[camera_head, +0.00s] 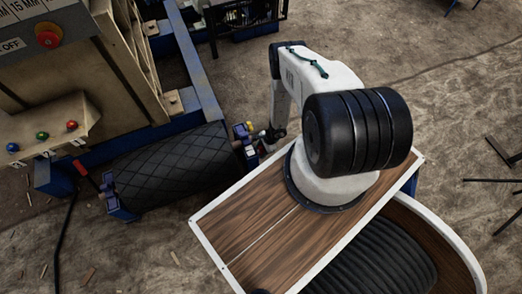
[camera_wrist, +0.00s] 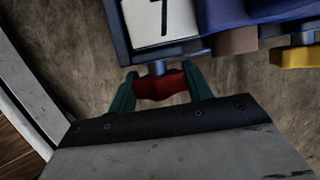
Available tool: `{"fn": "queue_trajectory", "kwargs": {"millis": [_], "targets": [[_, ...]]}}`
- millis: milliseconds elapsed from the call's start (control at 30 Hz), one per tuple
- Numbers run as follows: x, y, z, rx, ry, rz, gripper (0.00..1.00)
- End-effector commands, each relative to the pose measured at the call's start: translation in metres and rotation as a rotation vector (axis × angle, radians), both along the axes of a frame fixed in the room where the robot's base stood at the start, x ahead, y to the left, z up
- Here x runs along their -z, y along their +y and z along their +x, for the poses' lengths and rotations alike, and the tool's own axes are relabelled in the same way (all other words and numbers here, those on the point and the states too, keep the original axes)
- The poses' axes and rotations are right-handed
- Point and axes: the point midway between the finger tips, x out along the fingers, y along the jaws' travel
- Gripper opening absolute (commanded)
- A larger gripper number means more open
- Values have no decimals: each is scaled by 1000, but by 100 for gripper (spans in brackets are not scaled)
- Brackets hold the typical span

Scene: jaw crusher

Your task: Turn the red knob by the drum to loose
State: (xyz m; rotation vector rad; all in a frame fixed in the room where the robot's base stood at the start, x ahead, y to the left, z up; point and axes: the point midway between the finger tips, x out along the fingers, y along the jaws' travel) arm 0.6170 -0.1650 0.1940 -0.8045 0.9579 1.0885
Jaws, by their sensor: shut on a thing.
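The red knob (camera_wrist: 160,87) sits on a short shaft below a blue bracket (camera_wrist: 204,38) that carries a white plate marked 7 (camera_wrist: 160,22). My gripper (camera_wrist: 159,86) has its two green fingers on either side of the knob and is shut on it. In the head view the black drum (camera_head: 170,168) lies at the left, with a ridged surface. My gripper reaches the drum's right end there, but the arm and its small size hide the fingers and the knob.
A yellow part (camera_wrist: 294,57) sits right of the knob. A red-handled lever (camera_head: 82,168) is at the drum's left end. Bare floor (camera_head: 450,70) lies at the right.

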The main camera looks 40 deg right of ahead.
Motion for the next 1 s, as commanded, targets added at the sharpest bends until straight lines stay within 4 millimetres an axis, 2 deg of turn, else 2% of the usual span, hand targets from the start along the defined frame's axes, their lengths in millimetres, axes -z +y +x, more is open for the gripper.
{"fn": "queue_trajectory", "kwargs": {"millis": [700, 1000], "targets": [[1, 1, -4, 3, -329, -94, 27], [1, 1, -3, 1, -419, -120, 27]]}}
